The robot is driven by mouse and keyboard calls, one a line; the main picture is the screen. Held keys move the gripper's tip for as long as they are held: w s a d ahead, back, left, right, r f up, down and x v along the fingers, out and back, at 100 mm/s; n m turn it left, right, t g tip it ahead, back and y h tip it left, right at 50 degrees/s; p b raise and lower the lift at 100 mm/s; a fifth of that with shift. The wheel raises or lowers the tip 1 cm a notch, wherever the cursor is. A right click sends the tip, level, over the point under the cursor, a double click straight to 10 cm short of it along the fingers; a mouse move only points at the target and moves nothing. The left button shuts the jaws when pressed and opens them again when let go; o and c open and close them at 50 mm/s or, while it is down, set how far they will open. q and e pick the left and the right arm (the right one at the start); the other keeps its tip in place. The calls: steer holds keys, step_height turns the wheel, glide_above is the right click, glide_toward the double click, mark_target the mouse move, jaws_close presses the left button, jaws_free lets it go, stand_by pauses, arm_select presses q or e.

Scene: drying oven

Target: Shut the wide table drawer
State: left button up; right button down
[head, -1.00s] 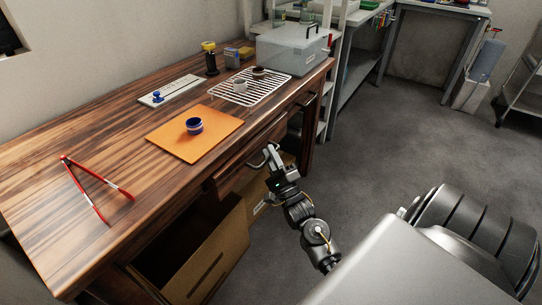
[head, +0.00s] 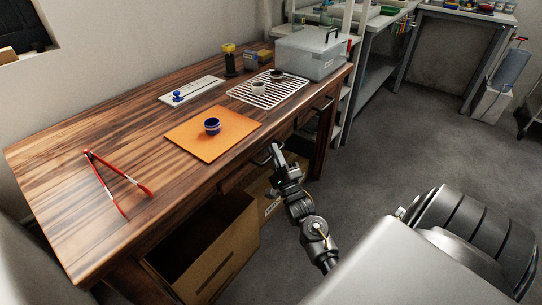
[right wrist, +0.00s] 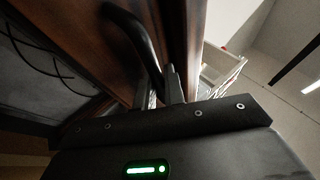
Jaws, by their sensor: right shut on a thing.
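The wide table drawer (head: 237,177) is in the front of the wooden table, below the orange mat. Its front sits close under the tabletop edge; I cannot tell whether a small gap is left. My right gripper (head: 274,150) is at its dark curved handle (head: 262,157). In the right wrist view the handle (right wrist: 138,38) runs down to the fingers (right wrist: 168,88), which are shut on it against the brown wood. The fingers hide part of the handle. My left gripper is not in view.
An open cardboard box (head: 225,255) stands below. Grey floor (head: 400,150) is free at right.

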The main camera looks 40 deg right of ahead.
steer(key=shift+w+r, duration=0.1)
steer(key=c, duration=1.8)
jaws_free()
steer(key=shift+w+a, duration=0.1)
steer(key=shift+w, duration=0.1)
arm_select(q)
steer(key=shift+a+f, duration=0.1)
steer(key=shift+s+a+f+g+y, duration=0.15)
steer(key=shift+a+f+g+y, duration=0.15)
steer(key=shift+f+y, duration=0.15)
arm_select(e)
steer(key=v, duration=1.1)
